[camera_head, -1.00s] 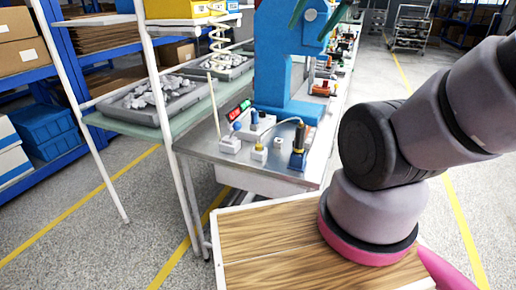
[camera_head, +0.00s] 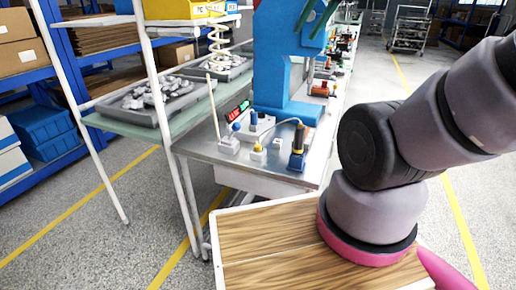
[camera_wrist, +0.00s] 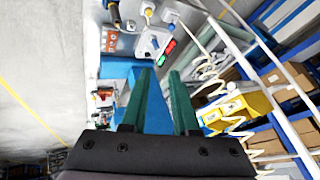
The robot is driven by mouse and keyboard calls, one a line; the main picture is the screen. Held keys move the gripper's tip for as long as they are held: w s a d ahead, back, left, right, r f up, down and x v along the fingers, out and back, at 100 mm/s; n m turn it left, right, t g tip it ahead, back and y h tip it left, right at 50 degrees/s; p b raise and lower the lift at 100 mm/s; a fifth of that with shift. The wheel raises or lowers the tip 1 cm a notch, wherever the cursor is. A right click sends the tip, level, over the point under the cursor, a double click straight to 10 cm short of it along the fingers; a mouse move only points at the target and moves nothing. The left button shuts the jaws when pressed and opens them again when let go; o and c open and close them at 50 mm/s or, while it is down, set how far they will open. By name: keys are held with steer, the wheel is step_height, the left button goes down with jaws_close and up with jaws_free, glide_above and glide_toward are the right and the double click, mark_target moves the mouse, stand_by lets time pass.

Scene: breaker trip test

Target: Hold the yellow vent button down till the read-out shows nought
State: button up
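The yellow vent button (camera_head: 258,148) sits on a small white base on the metal bench, in front of the blue machine. In the wrist view it appears near the top edge (camera_wrist: 148,12). In the head view only parts of the fingers show at the top, in front of the blue machine, away from the button.
Blue-topped knobs (camera_head: 237,127) and a black-and-yellow cabled tool (camera_head: 298,145) stand close to the button. The blue machine (camera_head: 275,60) rises behind. A thin white rod stands at the bench's left. Grey trays (camera_head: 165,108) of parts lie further left.

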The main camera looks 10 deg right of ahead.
jaws_close()
stand_by(1.4)
